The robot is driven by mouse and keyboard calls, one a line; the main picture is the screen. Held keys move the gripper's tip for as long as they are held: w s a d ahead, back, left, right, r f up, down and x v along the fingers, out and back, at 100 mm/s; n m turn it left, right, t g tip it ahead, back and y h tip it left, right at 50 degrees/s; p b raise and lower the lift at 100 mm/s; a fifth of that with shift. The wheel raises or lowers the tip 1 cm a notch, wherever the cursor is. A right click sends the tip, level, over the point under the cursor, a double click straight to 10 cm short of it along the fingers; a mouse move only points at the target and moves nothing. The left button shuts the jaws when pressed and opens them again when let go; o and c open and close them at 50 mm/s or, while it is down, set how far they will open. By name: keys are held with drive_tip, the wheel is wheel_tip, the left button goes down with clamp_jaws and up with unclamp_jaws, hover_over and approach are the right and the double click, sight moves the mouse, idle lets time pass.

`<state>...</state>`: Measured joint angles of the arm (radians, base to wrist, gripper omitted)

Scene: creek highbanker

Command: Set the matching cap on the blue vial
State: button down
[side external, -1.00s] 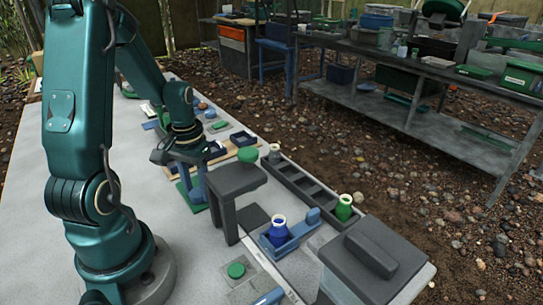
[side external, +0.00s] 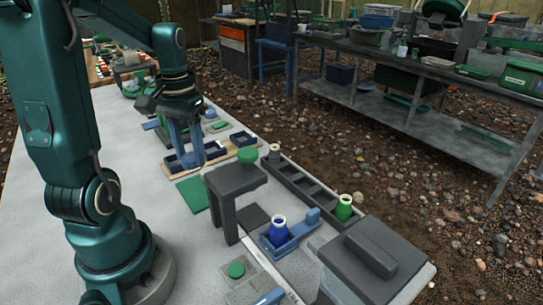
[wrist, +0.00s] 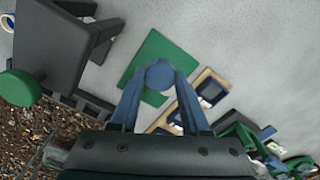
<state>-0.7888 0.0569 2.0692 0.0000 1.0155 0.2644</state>
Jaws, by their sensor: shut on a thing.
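The blue vial (side external: 279,228) stands upright and uncapped in a blue holder (side external: 300,228) in the side view. My gripper (side external: 188,160) is well behind and left of it, pointing down near a wooden tray (side external: 172,172). In the wrist view my gripper (wrist: 160,88) is shut on a round blue cap (wrist: 159,72), held between the fingertips over a green mat (wrist: 150,48). The cap is too small to make out in the side view. The blue vial is not visible in the wrist view.
A dark stand (side external: 232,178) topped by a green disc (side external: 248,154) rises between my gripper and the blue vial. A green vial (side external: 344,207) is in the dark rack (side external: 303,183). A green cap (side external: 236,270) lies near the front; a grey box (side external: 375,260) stands at right.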

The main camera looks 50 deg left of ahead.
sight(190, 157)
drive_tip(key=shift+r, duration=0.25)
wheel_tip(190, 157, up, 10)
drive_tip(key=w+d+m, duration=0.6)
drive_tip(key=d, duration=0.3)
drive_tip(key=d+m, duration=0.6)
drive_tip(key=d, duration=0.6)
drive_tip(key=shift+w+a+f, duration=0.1)
drive_tip(key=shift+w+f, duration=0.05)
drive_tip(key=shift+f, duration=2.25)
drive_tip(key=shift+w+f, duration=0.15)
drive_tip(key=shift+f, duration=2.25)
drive_tip(key=shift+f, duration=0.25)
drive_tip(key=shift+f, duration=0.5)
drive_tip(key=shift+f, duration=0.25)
